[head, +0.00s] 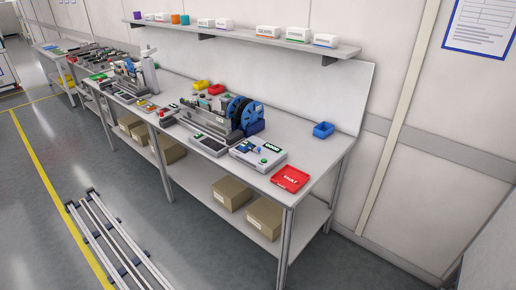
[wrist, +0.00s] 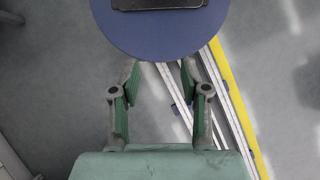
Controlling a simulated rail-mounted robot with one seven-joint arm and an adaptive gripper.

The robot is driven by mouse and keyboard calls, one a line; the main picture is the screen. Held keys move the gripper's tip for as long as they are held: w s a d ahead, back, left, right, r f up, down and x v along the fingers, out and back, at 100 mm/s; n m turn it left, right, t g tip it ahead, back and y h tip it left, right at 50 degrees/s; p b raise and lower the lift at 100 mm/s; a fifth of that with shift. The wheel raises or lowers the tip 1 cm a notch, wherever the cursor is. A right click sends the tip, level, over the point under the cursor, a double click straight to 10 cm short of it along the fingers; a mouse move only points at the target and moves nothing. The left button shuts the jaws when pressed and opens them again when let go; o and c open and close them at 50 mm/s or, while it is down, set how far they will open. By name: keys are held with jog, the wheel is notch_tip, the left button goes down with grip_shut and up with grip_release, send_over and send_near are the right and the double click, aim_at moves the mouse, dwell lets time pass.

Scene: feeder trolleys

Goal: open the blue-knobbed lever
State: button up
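My gripper (wrist: 160,75) shows only in the wrist view. Its two green-padded fingers stand apart with nothing between them, and the floor shows through the gap. No arm or gripper shows in the head view, so I cannot see how far the gripper is from the bench. I cannot clearly make out a blue-knobbed lever. A small blue part sits on the white panel box (head: 258,152) near the right end of the workbench, too small to identify. A large blue reel (head: 243,112) stands just behind that box.
The workbench (head: 284,190) carries a red tray (head: 290,179), a blue bin (head: 323,130) and several devices to the left. A shelf (head: 240,37) hangs above; cardboard boxes (head: 264,216) sit below. Floor rails (head: 118,245) lie in front. A round blue surface (wrist: 160,42) faces the fingers.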

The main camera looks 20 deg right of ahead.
jog(key=w+d+r+n+t, duration=0.1)
jog(key=w+d+r+t, duration=0.15)
jog(key=w+r, duration=1)
jog(key=w+d+r+t, duration=0.25)
jog(key=w+r, duration=0.25)
jog(key=w, duration=1.4)
jog(key=w+d+r+n+t, duration=0.1)
jog(key=w+d+r, duration=0.2)
jog(key=w+r, duration=0.85)
jog(key=w+d+r+n, duration=0.2)
jog(key=w+d+r, duration=0.8)
jog(key=w+r, duration=0.35)
jog(key=w+d+r+n, duration=0.1)
jog(key=w+d+r, duration=0.9)
jog(key=w+r, duration=0.35)
jog(key=f+p, duration=0.2)
jog(key=f, duration=0.3)
jog(key=f+p, duration=0.2)
jog(key=f, duration=0.4)
jog(key=s+f+p, duration=0.1)
jog(key=f+p, duration=0.1)
jog(key=f, duration=0.3)
jog(key=shift+f, duration=0.2)
grip_shut()
